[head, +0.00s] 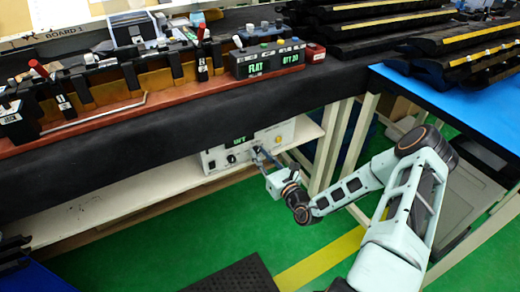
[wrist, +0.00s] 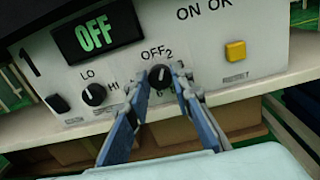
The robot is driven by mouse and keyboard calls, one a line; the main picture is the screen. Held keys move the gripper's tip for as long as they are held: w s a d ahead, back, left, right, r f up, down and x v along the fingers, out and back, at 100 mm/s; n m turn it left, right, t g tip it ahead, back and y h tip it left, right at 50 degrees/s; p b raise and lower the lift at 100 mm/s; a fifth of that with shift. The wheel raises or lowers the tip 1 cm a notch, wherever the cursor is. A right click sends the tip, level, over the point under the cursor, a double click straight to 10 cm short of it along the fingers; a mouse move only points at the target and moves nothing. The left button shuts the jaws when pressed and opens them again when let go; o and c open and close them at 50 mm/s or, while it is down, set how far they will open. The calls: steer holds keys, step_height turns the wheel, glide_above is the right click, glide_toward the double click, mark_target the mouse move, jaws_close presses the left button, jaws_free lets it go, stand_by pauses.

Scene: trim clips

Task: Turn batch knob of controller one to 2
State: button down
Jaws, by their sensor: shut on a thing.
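Controller one (wrist: 75,72) is a white box marked 1 at its left, with a green display (wrist: 97,34) reading OFF. The batch knob (wrist: 158,75) is a small black knob with OFF and 2 printed above it; its white pointer line looks roughly upward, but its exact setting is hard to tell. My gripper (wrist: 157,76) is shut on this knob, one fingertip at each side. In the head view the controller (head: 214,158) stands on the shelf under the bench, with my gripper (head: 258,150) at its front; the knob is too small to read there.
Left of the held knob is a black LO/HI knob (wrist: 93,95), and further left a black switch (wrist: 57,103). A yellow button (wrist: 236,50) is at the right. The white shelf (head: 95,212) runs beneath the dark bench (head: 110,150). Table legs (head: 335,140) stand beside my arm.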

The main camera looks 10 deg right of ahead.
steer(key=shift+m+p, duration=0.55)
steer(key=shift+m, duration=0.35)
steer(key=c, duration=1.7)
jaws_free()
steer(key=v, duration=1.2)
